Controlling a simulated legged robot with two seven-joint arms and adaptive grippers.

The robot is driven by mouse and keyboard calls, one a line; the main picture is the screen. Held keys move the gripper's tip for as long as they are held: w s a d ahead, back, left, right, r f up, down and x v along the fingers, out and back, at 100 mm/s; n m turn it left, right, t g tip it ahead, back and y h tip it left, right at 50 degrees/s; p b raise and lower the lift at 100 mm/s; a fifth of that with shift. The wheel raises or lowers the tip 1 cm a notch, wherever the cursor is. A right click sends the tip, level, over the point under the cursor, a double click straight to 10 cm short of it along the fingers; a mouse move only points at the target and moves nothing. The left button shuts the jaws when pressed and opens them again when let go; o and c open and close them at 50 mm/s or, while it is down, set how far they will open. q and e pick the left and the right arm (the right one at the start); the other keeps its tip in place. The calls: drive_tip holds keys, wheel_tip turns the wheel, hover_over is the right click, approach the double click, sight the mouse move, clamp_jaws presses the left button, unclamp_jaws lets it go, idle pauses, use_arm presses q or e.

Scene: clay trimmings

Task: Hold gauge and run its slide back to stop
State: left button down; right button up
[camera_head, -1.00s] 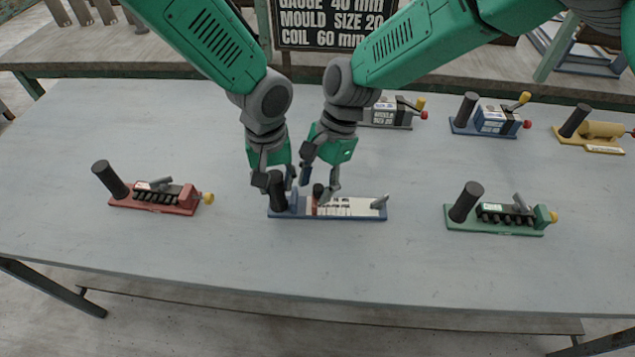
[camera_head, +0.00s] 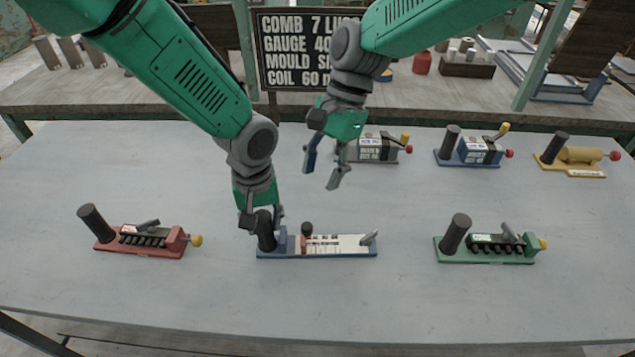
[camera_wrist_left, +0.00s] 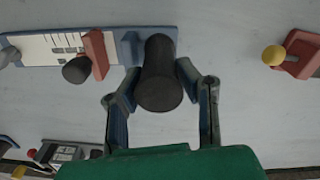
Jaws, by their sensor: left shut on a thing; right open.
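The gauge (camera_head: 340,246) lies on the table, a blue base with a white marked scale, a black upright post (camera_head: 265,232) at its left end and a grey peg at its right end. Its red slide (camera_head: 304,243) with a dark knob (camera_head: 306,229) stands near the left end, close to the blue block. My left gripper (camera_head: 261,218) is shut on the black post; in the left wrist view its fingers flank the post (camera_wrist_left: 160,75). My right gripper (camera_head: 322,178) is open and empty, above and behind the gauge, clear of the slide knob.
A red comb device (camera_head: 140,240) stands left and a green one (camera_head: 490,247) right. Grey (camera_head: 375,147), blue (camera_head: 470,150) and yellow (camera_head: 575,160) devices line the back. A lettered sign (camera_head: 300,50) stands behind. The table front is clear.

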idle(0.3)
use_arm(q)
drive_tip(key=c, duration=1.1)
unclamp_jaws()
drive_tip(key=shift+r, duration=0.1)
